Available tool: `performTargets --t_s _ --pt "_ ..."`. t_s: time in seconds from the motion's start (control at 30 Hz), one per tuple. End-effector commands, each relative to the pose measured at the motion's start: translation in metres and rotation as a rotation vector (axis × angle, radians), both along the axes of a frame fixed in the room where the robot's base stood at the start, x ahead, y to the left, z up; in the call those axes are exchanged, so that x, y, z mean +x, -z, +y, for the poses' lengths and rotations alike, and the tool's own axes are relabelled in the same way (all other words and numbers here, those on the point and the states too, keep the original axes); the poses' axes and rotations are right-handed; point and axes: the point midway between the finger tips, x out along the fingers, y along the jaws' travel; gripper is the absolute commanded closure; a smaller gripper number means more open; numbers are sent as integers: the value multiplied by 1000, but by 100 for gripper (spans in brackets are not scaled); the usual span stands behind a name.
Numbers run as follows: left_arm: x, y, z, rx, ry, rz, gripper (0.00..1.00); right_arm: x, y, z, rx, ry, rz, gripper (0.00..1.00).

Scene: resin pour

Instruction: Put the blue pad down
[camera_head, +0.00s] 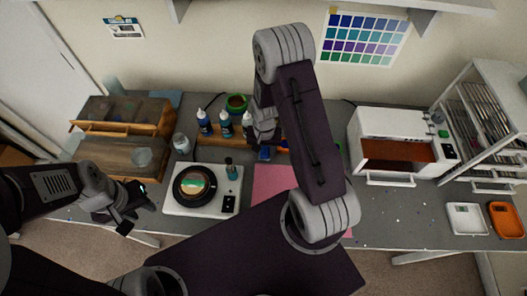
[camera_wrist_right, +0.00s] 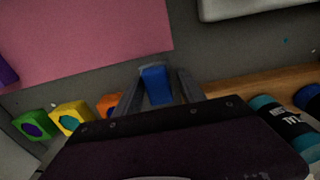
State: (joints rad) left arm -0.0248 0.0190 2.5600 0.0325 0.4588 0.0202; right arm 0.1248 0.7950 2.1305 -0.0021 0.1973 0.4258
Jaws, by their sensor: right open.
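The blue pad (camera_wrist_right: 156,84) is a small block between the two fingers of my right gripper (camera_wrist_right: 160,85) in the right wrist view. These fingers are apart, with a gap visible beside the pad. In the head view the blue pad (camera_head: 265,153) shows just below my right gripper (camera_head: 263,139), by the wooden rack. It appears to be on the grey bench, though its underside is hidden. My left gripper (camera_head: 137,207) is over the bench's front left, away from the pad; its finger gap is unclear.
A pink mat (camera_head: 272,180) lies in front of the pad. Orange (camera_wrist_right: 108,104), yellow (camera_wrist_right: 72,117) and green (camera_wrist_right: 36,124) pads stand nearby. Bottles (camera_head: 225,124) stand on the wooden rack. A white scale (camera_head: 225,188) holds a black round dish. A white oven (camera_head: 395,125) stands right.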

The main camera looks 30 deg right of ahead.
Motion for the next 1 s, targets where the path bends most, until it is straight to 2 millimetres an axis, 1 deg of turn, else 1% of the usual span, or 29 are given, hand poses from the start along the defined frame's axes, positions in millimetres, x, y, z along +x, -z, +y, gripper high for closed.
performTargets --t_s 0.03,0.17,0.23,0.37,0.5,0.6,0.7,0.8,0.93,0.97,1.0 --pt "0 4 0 0 0 0 64 -12 11 2 4 3 34 52" --pt "0 -7 0 0 0 0 64 -12 -3 2 4 4 34 52" --pt "0 -4 0 0 0 -1 64 -11 -10 2 4 3 30 52" --pt "0 -2 0 0 0 0 64 -8 -41 2 3 3 20 52" --pt "0 0 0 0 0 0 64 -8 -77 2 2 2 17 52" --pt "0 0 0 0 0 0 64 -7 -100 2 2 2 17 52" --pt "0 0 0 0 0 0 64 -7 -116 2 3 2 18 52" --pt "0 0 0 0 0 0 64 -8 -124 2 3 2 20 52" --pt "0 0 0 0 0 0 64 -8 -127 2 3 -1 20 52" --pt "0 0 0 0 0 0 64 -10 -129 4 2 -13 17 52" --pt "0 -1 0 0 0 0 64 -17 -133 9 2 -59 9 52"
